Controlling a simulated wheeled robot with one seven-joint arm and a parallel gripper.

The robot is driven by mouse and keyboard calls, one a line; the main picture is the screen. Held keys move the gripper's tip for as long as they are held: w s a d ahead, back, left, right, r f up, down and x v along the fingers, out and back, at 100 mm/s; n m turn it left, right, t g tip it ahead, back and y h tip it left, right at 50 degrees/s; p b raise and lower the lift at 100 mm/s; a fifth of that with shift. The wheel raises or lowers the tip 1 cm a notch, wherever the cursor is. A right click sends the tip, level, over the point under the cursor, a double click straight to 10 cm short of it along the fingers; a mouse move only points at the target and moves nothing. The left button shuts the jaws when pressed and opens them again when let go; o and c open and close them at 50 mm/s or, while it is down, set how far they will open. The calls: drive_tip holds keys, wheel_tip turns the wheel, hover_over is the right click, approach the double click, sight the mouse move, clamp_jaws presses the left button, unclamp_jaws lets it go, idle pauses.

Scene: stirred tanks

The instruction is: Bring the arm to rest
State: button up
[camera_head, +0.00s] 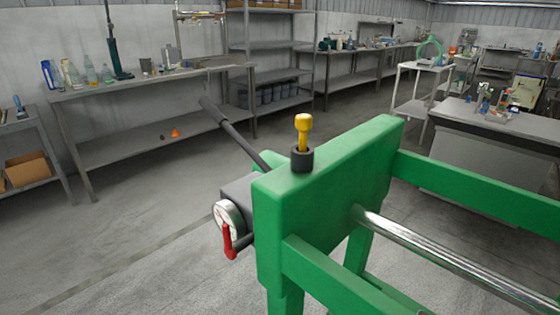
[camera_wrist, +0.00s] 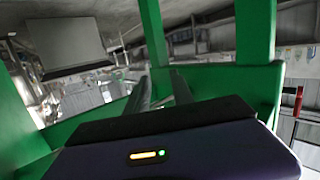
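My gripper (camera_wrist: 162,84) shows in the wrist view as two dark fingers rising from a dark body with an orange and a green light. The fingers stand apart with a gap between them, and I see nothing held there. Green beams of a frame lie beyond and beside the fingers; I cannot tell how close they are. The head view shows neither my arm nor my gripper. It shows the green frame (camera_head: 330,180) close in front, with a yellow knob (camera_head: 303,128) standing in a black collar, a red handle (camera_head: 229,240) by a round dial, and a dark lever (camera_head: 232,130).
A metal rod (camera_head: 450,256) runs from the frame to the lower right. A long bench (camera_head: 150,81) with bottles stands at the back left, and a shelf rack (camera_head: 270,46) behind. A grey table (camera_head: 500,121) with small items is at the right. The floor at left is clear.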

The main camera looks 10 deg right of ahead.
drive_tip(key=s+a+r+n+y, duration=0.1)
drive_tip(key=s+a+r, duration=0.15)
drive_tip(key=s, duration=0.55)
drive_tip(key=s+a+r+y, duration=0.1)
drive_tip(key=s+a+r, duration=0.1)
drive_tip(key=s+a, duration=0.35)
drive_tip(key=s+a+r+n+y, duration=0.1)
drive_tip(key=s+r, duration=0.2)
drive_tip(key=s, duration=0.6)
wheel_tip(320, 180, up, 15)
drive_tip(key=p, duration=1.5)
drive_tip(key=shift+a+g, duration=0.2)
drive_tip(key=shift+g, duration=0.2)
